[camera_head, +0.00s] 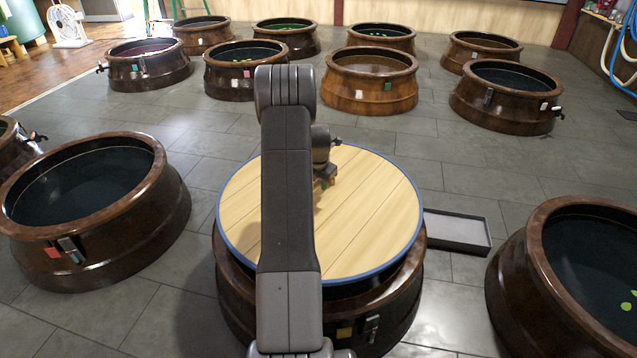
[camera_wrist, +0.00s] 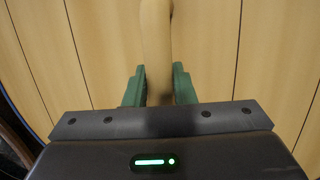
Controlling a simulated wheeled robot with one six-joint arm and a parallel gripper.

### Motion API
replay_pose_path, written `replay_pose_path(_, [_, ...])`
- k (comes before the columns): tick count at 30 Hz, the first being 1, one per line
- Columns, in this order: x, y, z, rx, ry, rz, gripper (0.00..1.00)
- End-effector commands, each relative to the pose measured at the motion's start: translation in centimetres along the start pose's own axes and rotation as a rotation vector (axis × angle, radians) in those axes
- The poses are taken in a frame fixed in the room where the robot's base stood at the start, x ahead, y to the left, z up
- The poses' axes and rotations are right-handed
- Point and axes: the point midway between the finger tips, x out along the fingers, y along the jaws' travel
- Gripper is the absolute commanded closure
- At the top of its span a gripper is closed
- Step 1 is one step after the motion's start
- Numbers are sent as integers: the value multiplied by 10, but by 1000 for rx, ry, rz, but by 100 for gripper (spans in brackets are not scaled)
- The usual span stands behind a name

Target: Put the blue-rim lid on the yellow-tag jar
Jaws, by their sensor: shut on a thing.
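The blue-rim lid (camera_head: 365,225) is a round pale wooden disc with a blue edge. It lies over the yellow-tag jar (camera_head: 385,315), a brown jar with a yellow tag (camera_head: 344,333) on its front. The jar's front rim and a dark strip of its opening show below the lid's near edge; I cannot tell whether the lid touches the rim. My gripper (camera_head: 326,178) is above the lid, partly hidden by my arm. In the wrist view its green fingers (camera_wrist: 159,88) are shut on the lid's upright wooden handle (camera_wrist: 156,45).
A red-tag jar (camera_head: 165,225) stands at the left and another open jar (camera_head: 540,290) at the right. A shallow grey tray (camera_head: 457,247) lies on the floor right of the lid. Several more jars stand farther back. Grey tiled floor (camera_head: 180,300) is free between them.

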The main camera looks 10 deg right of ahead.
Motion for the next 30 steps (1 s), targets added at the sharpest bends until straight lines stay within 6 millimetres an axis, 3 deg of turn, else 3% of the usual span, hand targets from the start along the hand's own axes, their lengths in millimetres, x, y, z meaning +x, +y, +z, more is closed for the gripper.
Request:
replay_pose_path(8, [18, -2, -3, 0, -5, 3, 100])
replay_pose_path(24, [77, -10, -17, 0, -5, 3, 100])
replay_pose_path(30, [85, -12, -19, 0, -6, 3, 100])
